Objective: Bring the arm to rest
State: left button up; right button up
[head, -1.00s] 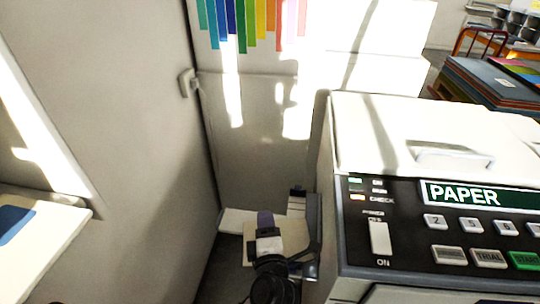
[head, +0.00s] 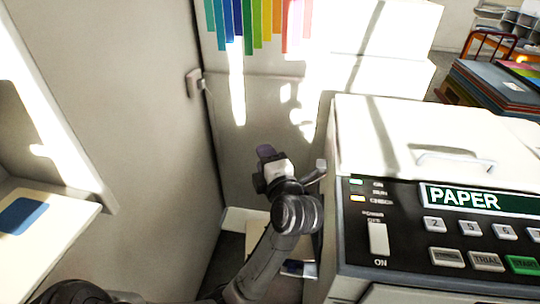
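My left arm comes in from the bottom left of the head view and is bent upward at the wrist. Its gripper (head: 268,156) is in front of the grey wall panel, just left of the copier-like machine (head: 400,135). The fingers are small and partly hidden behind the wrist, so I cannot tell whether they are open or shut. I see nothing clearly held. My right gripper is out of view.
The machine with its "PAPER" panel fills the right side, close to my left wrist. A white table with a blue sheet (head: 24,215) is at the left. A grey door with a handle (head: 194,83) stands behind. Stacked boards (head: 490,85) are at the back right.

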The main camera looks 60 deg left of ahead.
pick_arm(q)
jog(key=shift+a+r, duration=0.15)
jog(key=shift+r, duration=0.25)
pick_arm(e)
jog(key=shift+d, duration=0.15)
